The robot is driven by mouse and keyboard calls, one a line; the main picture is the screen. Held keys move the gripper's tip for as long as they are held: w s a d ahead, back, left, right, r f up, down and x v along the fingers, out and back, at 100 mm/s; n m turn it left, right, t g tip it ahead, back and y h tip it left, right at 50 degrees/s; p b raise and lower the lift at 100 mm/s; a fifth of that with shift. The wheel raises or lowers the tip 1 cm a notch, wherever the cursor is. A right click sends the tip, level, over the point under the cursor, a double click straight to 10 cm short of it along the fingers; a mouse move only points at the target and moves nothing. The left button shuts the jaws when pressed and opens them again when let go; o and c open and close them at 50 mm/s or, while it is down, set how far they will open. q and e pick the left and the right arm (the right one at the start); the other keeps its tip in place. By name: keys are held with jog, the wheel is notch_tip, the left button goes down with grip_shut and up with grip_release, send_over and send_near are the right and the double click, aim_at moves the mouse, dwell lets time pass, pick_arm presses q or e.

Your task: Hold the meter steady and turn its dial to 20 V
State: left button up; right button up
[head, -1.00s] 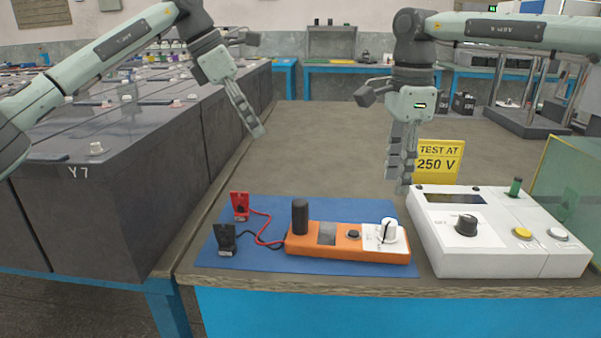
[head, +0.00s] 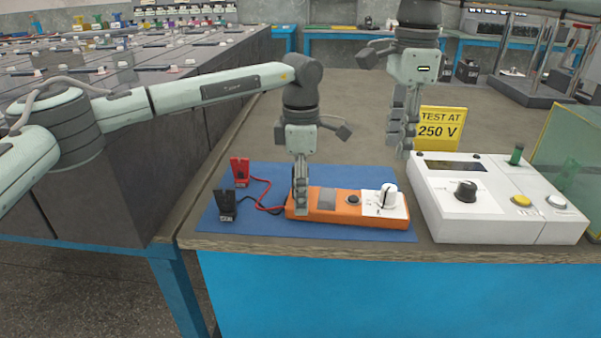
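The orange meter (head: 345,214) lies on a blue mat (head: 240,232). Its white dial (head: 388,197) is near its right end, on a white label too small to read. My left gripper (head: 301,203) points straight down at the meter's left end. Its fingers are lined up in view and cover the black upright post there, so I cannot tell whether they are closed on it. My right gripper (head: 402,150) hangs pointing down, empty, above and behind the dial, apart from the meter.
A red clip (head: 239,171) and a black clip (head: 225,204) stand left of the meter with leads. A white instrument (head: 480,222) stands close on the right. A yellow "TEST AT 250 V" sign (head: 441,128) stands behind. Large dark batteries (head: 110,195) line the left.

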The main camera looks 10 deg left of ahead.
pick_arm(q)
jog(key=shift+f, duration=0.7)
jog(key=c, duration=1.4)
